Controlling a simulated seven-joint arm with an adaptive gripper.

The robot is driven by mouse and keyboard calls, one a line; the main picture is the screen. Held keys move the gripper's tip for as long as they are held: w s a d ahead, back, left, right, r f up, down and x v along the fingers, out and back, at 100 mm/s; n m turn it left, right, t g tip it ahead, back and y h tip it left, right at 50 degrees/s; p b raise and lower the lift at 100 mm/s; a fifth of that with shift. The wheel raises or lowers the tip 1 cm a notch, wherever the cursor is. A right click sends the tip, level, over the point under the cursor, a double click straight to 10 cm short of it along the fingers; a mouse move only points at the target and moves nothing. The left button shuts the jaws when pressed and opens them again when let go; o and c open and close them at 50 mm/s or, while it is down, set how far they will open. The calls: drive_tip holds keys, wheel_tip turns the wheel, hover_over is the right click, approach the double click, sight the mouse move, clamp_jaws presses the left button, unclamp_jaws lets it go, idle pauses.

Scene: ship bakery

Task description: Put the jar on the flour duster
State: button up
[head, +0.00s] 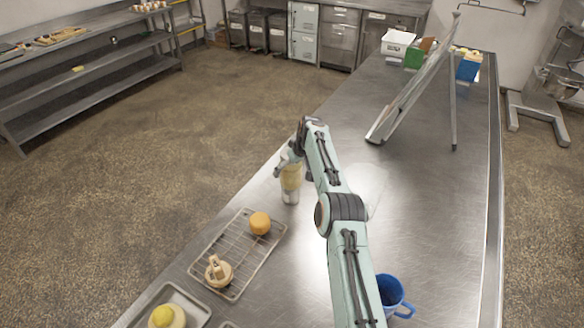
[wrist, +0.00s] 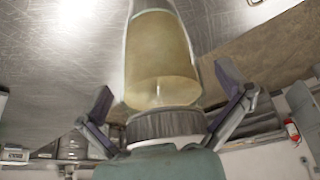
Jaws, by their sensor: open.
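The jar (head: 290,179), a clear cylinder with yellowish contents, stands upright on the steel table near its left edge. In the wrist view the jar (wrist: 160,55) fills the middle, between the two dark fingers. My gripper (head: 292,172) is open, with its fingers on either side of the jar and a gap showing on both sides. It also shows in the wrist view (wrist: 166,92). A beige round piece with an upright handle (head: 218,270), which looks like the flour duster, sits on the wire rack. The jar's top is partly hidden by my gripper in the head view.
The wire rack (head: 238,287) also holds an orange round item (head: 260,223). A tray (head: 191,304) with a yellow-topped item (head: 166,317) lies at the front. A blue mug (head: 395,294) stands right of my arm. A leaning board (head: 415,88) and boxes (head: 397,43) stand further back.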

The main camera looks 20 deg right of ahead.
drive_tip(key=shift+r, duration=0.1)
drive_tip(key=v, duration=1.1)
drive_tip(key=s+a+r+g, duration=0.1)
drive_tip(key=s+a+r, duration=0.55)
drive_tip(key=s, duration=0.35)
drive_tip(key=s+a+f+m+g, duration=0.1)
drive_tip(key=s+a, duration=0.1)
drive_tip(key=s, duration=1.5)
drive_tip(key=s+a+f+m+g, duration=0.1)
drive_tip(key=s+a+f+g, duration=0.1)
drive_tip(key=s, duration=1.6)
drive_tip(key=shift+a+f+g+h, duration=0.2)
drive_tip(key=shift+a+g+h, duration=0.1)
drive_tip(key=shift+a, duration=0.1)
drive_tip(key=shift+s, duration=0.1)
